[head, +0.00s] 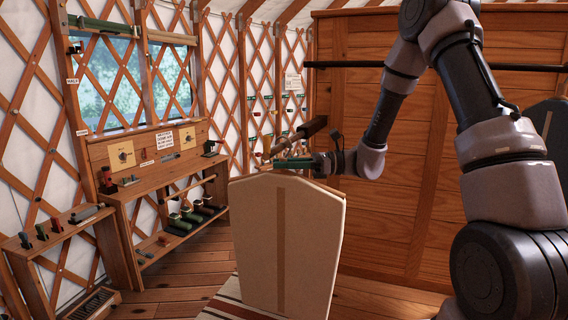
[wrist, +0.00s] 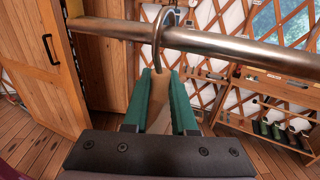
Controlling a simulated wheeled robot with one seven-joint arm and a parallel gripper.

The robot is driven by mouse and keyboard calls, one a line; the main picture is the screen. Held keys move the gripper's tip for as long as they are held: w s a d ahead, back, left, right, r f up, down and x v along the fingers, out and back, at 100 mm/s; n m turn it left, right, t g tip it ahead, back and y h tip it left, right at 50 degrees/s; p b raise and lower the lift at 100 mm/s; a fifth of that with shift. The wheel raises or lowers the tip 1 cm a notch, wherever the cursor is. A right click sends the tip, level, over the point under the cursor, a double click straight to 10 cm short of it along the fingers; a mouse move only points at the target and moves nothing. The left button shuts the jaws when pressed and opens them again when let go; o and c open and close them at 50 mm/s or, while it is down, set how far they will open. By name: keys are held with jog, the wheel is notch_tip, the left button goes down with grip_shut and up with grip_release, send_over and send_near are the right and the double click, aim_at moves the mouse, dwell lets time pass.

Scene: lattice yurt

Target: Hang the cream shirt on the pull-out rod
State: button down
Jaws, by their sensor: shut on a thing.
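The cream shirt (head: 285,245) hangs upright as a flat panel in the middle of the head view. My gripper (head: 292,163) is just above its top edge. In the wrist view the green fingers (wrist: 162,100) are shut on the wooden hanger (wrist: 160,106) of the shirt. The metal rod (wrist: 235,50) crosses the top of the wrist view, and the hanger's hook (wrist: 160,35) curves across and over it. The rod also shows in the head view (head: 313,128), above my gripper. I cannot tell whether the hook bears on the rod. The shirt is out of the wrist view.
A wooden wardrobe (head: 385,140) stands behind, with a dark bar (head: 345,64) across it. A dark garment (head: 550,125) is at the right edge. A bench with shoes (head: 185,215) and a small stand (head: 55,235) line the left lattice wall. A striped rug (head: 230,305) lies below the shirt.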

jog(key=c, duration=0.6)
grip_release()
jog(key=shift+c, duration=0.2)
jog(key=d, duration=1)
jog(key=s+d+r+n+g+h, duration=0.1)
jog(key=s+d+r+n+h, duration=0.1)
jog(key=s+r+n+h, duration=0.3)
jog(key=s+d+n+h, duration=0.1)
jog(key=s+n+h, duration=0.15)
jog(key=s, duration=0.35)
jog(key=s+d+r+n+t+h, duration=0.5)
jog(key=s+d+r+t+h, duration=0.3)
jog(key=d, duration=0.4)
jog(key=shift+s+r+n+t, duration=0.3)
jog(key=shift+r+n+t, duration=0.1)
jog(key=shift+t, duration=0.2)
